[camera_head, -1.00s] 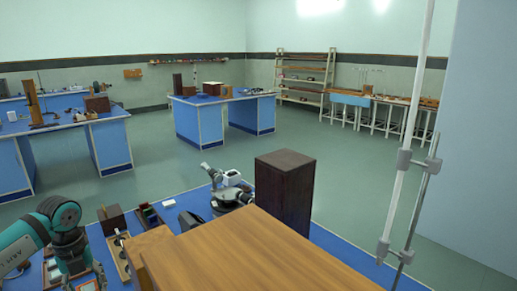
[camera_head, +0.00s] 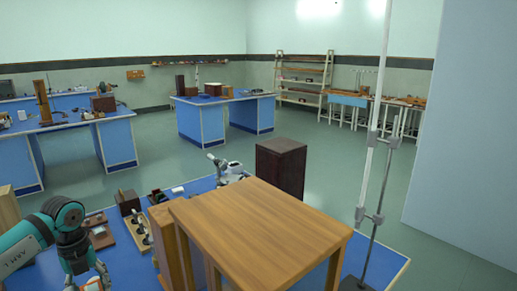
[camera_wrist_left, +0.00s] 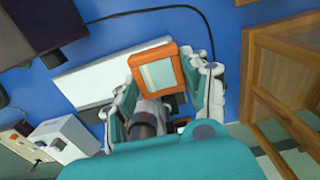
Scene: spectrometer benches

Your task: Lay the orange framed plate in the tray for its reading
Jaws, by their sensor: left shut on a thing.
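The orange framed plate (camera_wrist_left: 158,72) shows in the left wrist view, with an orange frame around a pale, clear-looking middle. My left gripper (camera_wrist_left: 160,88) is shut on it and holds it above the blue bench top. My right gripper is not in view.
A dark box (camera_wrist_left: 30,30) and a white box (camera_wrist_left: 66,139) stand left in the wrist view. A black cable crosses the bench.

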